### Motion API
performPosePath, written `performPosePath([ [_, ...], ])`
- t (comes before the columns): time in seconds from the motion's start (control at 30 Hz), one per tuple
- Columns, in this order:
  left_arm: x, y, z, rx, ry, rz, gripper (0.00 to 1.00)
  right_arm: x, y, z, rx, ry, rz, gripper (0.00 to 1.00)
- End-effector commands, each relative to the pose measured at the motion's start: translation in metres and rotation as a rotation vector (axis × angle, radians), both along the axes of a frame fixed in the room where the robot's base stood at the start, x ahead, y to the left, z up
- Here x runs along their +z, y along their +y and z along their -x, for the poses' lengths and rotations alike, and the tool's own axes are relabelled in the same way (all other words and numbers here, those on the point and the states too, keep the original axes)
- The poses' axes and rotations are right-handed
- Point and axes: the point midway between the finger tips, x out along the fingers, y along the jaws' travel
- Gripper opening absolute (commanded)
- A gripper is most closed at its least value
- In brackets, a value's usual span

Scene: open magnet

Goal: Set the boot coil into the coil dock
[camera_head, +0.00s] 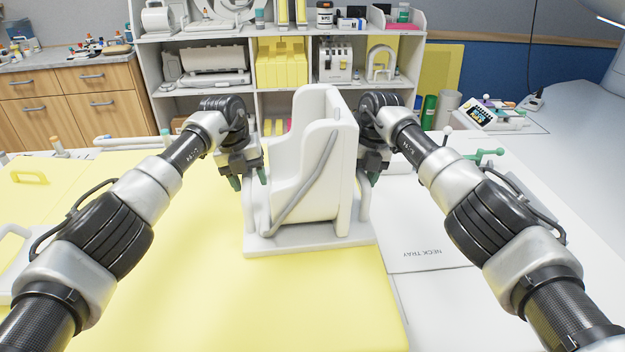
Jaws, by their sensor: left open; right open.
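The white boot coil (310,170), a tall boot-shaped shell with a grey tube running diagonally across its side, stands upright on a flat white base plate (290,246) at the middle of the picture. My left gripper (249,180) is at its left side, green-tipped fingers pointing down and apart, near the upright side bar. My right gripper (373,177) is at its right side, above the right side bar (363,206); the boot partly hides it. Both are open; I cannot tell whether they touch the bars. I cannot make out a separate coil dock.
A yellow pad (200,290) covers the front table. A white surface marked NECK TRAY (420,262) lies to the right, with a green-handled part (484,154) behind. A loaded shelf unit (290,90) stands at the back. The front middle is clear.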

Motion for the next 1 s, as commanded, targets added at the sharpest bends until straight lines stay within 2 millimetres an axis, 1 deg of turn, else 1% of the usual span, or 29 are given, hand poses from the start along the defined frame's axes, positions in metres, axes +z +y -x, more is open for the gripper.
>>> performPosePath([
  [0.13,-0.0067,-0.0013,-0.0001,0.000,-0.001,0.000,0.53,-0.0069,0.0014,0.0001,0.000,-0.001,0.000,0.53],
  [0.4,-0.0076,-0.0014,-0.0002,-0.001,-0.001,0.000,0.53,-0.0077,0.0015,0.0001,0.000,-0.001,0.001,0.53],
  [0.47,-0.0076,-0.0014,-0.0002,-0.001,-0.001,0.000,0.45,-0.0077,0.0015,0.0001,0.000,-0.001,0.001,0.45],
  [0.7,-0.0075,-0.0014,-0.0001,-0.001,-0.001,0.000,0.08,-0.0076,0.0015,0.0001,0.000,-0.001,0.001,0.08],
  [0.77,-0.0074,-0.0014,-0.0001,-0.001,-0.001,0.000,0.00,-0.0076,0.0015,0.0001,0.000,-0.001,0.001,0.00],
  [1.0,-0.0073,-0.0013,-0.0002,-0.001,-0.001,0.000,0.00,-0.0074,0.0015,0.0001,0.000,-0.001,0.001,0.00],
])
